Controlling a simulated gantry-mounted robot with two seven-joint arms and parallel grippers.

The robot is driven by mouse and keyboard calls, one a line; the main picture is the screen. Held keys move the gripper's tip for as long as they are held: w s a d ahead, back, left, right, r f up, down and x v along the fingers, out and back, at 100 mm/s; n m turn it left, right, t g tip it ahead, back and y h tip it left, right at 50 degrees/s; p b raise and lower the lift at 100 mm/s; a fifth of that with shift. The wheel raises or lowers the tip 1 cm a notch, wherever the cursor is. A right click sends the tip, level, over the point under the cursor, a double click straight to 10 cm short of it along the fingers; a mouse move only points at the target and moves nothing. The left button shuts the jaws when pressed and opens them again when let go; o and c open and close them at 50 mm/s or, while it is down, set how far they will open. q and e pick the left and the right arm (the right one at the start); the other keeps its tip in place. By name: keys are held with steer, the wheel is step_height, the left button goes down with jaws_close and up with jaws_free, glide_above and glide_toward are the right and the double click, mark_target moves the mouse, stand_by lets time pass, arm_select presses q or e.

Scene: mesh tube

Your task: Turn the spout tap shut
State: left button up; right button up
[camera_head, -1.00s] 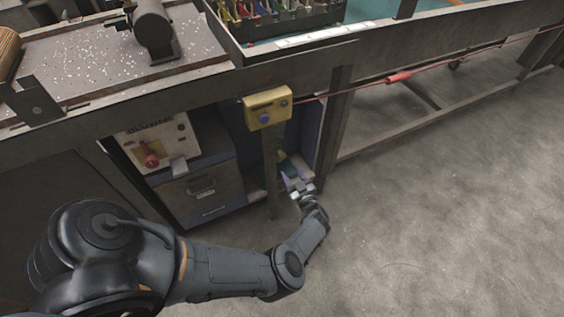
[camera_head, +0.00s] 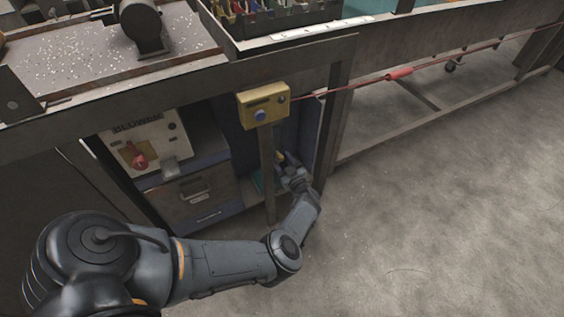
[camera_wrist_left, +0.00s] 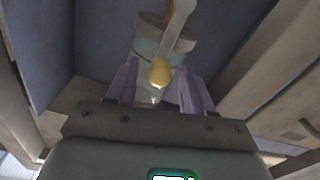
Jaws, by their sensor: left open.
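My left gripper (camera_head: 285,165) reaches into the open bay under the bench, right of the post with the yellow box. In the left wrist view its two purple fingers (camera_wrist_left: 157,80) are apart, one on each side of the spout tap. The tap shows a rounded yellow end (camera_wrist_left: 159,72) and a pale grey lever-like bar (camera_wrist_left: 179,25) running up from it. Behind it is a pale grey rounded body (camera_wrist_left: 148,45). I cannot tell whether a finger touches the tap. In the head view the gripper mostly hides the tap. My right gripper is not in view.
A yellow box with a blue button (camera_head: 263,105) sits on the post left of my wrist. A control panel with a red switch (camera_head: 135,155) stands above a drawer (camera_head: 196,192). A red cord (camera_head: 400,73) runs right. The floor at right is clear.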

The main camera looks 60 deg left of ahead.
arm_select(q)
steer(key=shift+a, duration=0.4)
jaws_close()
